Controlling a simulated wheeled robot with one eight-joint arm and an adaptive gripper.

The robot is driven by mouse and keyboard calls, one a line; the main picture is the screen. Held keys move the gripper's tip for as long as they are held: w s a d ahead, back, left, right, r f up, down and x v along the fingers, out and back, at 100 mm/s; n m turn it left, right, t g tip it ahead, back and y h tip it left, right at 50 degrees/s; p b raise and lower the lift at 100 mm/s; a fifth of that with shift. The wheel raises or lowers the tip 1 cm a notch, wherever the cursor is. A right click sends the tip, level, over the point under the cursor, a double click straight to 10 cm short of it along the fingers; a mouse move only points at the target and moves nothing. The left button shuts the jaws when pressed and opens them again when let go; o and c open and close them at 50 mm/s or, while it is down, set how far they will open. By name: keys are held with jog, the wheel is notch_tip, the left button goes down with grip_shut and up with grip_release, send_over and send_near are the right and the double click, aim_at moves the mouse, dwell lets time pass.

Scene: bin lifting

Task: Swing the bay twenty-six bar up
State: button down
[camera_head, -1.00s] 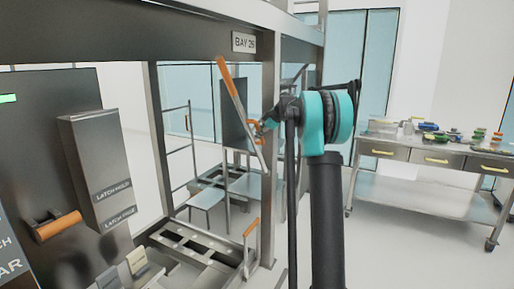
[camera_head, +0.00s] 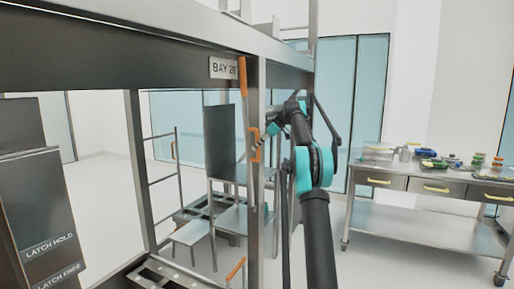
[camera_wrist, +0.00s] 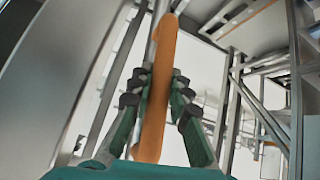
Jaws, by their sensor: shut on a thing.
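The bay twenty-six bar (camera_head: 243,80) is a slim metal bar with a long orange upper end, standing nearly upright beside the post under the BAY 26 sign (camera_head: 223,68). A smaller orange piece (camera_head: 254,147) shows lower at the post. My gripper (camera_wrist: 157,88) is shut on an orange grip (camera_wrist: 153,130) that runs lengthwise between its fingers in the wrist view. In the head view my gripper (camera_head: 263,136) is small and partly hidden at the post, so its exact hold is unclear there.
The frame's post (camera_head: 257,190) and thick overhead beam (camera_head: 120,55) stand close to my arm. A panel marked LATCH HOLD and LATCH FREE (camera_head: 45,215) is at the left. A steel table (camera_head: 425,218) with several small items stands at the right, with clear floor before it.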

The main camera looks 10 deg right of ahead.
jog(key=shift+w+d+f, duration=0.1)
jog(key=shift+d+f, duration=0.05)
jog(key=c, duration=1.4)
grip_release()
jog(key=shift+v, duration=3.7)
